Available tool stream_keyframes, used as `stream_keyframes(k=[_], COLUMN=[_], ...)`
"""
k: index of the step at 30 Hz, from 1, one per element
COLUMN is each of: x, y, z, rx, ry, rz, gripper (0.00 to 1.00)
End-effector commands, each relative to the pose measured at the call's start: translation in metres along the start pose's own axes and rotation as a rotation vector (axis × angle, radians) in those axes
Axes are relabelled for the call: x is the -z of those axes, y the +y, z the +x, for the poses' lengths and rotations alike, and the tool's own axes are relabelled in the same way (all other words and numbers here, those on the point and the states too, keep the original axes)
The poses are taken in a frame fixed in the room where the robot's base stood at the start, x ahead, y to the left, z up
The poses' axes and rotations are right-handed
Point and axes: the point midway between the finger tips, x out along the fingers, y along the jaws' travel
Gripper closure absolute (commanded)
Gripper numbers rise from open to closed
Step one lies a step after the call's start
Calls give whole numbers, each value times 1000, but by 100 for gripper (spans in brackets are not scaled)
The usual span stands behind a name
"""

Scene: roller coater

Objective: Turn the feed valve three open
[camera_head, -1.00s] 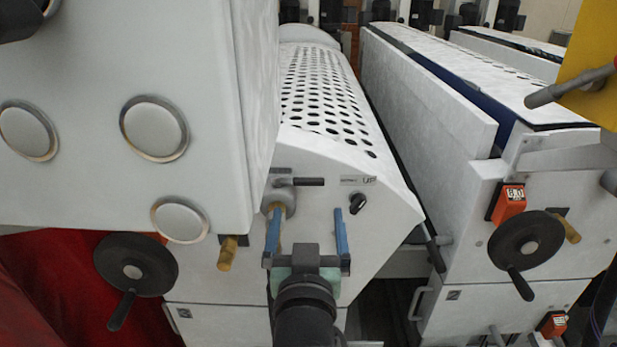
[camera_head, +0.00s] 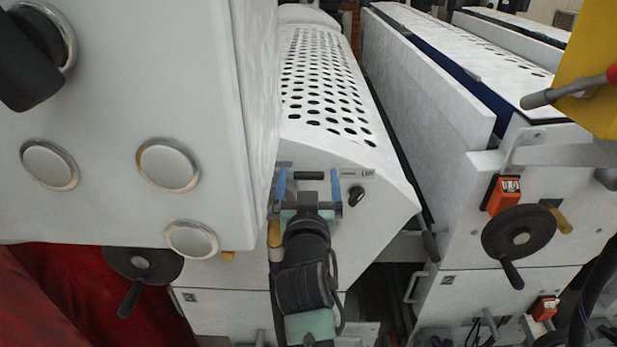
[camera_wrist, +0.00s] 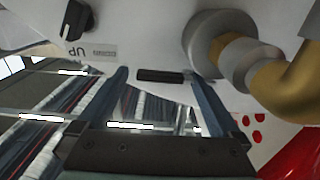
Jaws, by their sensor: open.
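A short black lever handle (camera_head: 308,175) lies level on the white front panel of the perforated machine. I take it for the valve's handle; I cannot read a number on it. My gripper (camera_head: 309,187) is open, with blue fingers just in front of the panel, one towards each end of the handle. In the wrist view the black handle (camera_wrist: 160,76) shows between the open fingertips (camera_wrist: 156,78). I cannot tell whether they touch it. The lever's pivot is mostly hidden behind my left finger in the head view.
A black selector knob (camera_head: 356,195) is right of the lever. A brass pipe fitting (camera_wrist: 285,85) with a grey collar is close beside the fingers. A large white housing (camera_head: 130,90) stands close on the left. A black handwheel (camera_head: 519,232) is on the right machine.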

Motion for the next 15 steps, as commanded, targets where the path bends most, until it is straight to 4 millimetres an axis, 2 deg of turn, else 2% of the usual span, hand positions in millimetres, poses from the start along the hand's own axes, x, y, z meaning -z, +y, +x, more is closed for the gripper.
stream_keyframes(k=[3,15], x=[0,0], y=[0,0], z=[0,0], rx=[0,0], ry=[0,0], rz=[0,0], gripper=[0,72])
